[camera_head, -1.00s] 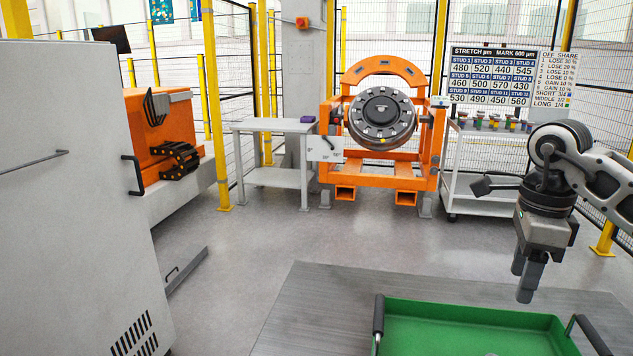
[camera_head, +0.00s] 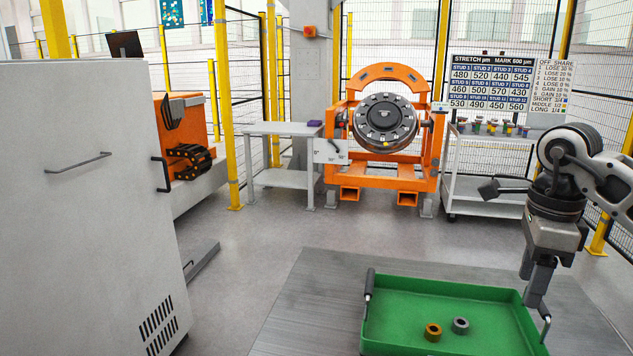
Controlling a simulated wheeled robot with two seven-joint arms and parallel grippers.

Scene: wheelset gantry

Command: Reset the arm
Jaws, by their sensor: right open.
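My right arm comes in from the right, and my right gripper (camera_head: 538,284) hangs pointing down over the right edge of the green tray (camera_head: 407,282). Its jaws are open, with nothing seen between them. The fingers overlap the tray's right handle in the picture, and I cannot tell whether they touch it. My left arm and left gripper are out of view. A brass-coloured ring (camera_head: 433,333) and a grey ring (camera_head: 461,326) lie on the tray's floor.
The tray stands on a grey metal surface (camera_head: 300,310). Behind it are an orange gantry (camera_head: 390,72) holding a wheel (camera_head: 385,123), a white cart (camera_head: 485,185), a side table (camera_head: 272,129) and a stretch board (camera_head: 493,83). A grey cabinet (camera_head: 80,210) fills the left. Floor between is clear.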

